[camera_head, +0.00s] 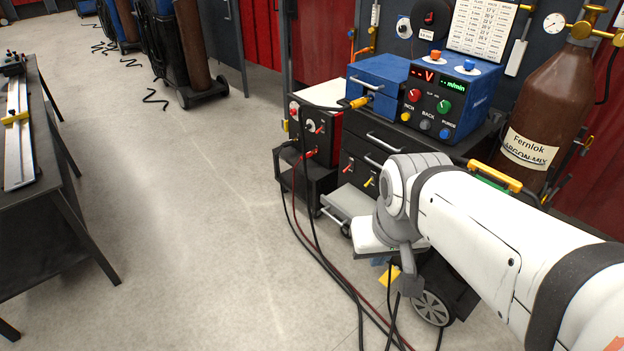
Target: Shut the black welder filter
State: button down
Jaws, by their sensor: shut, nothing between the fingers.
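The black welder unit (357,147) stands right of centre under a blue welder. Its front has metal bar handles and small red and yellow knobs. A light grey, tray-like part (350,204) sticks out low at its front; I cannot tell whether this is the filter. My white arm reaches in from the lower right and hides the lower right of the unit. My gripper (411,286) shows as a small grey end pointing down below the wrist, in front of the unit. It looks shut and empty, and I see no contact with the unit.
A red and black power box (318,128) with cables stands left of the unit. Cables run over the floor in front. A brown gas cylinder (541,125) stands at right. A dark workbench (45,190) is at far left.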

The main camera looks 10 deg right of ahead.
aim_at(348, 202)
jog(key=z, duration=0.15)
jog(key=i, duration=0.95)
jog(key=u, duration=0.1)
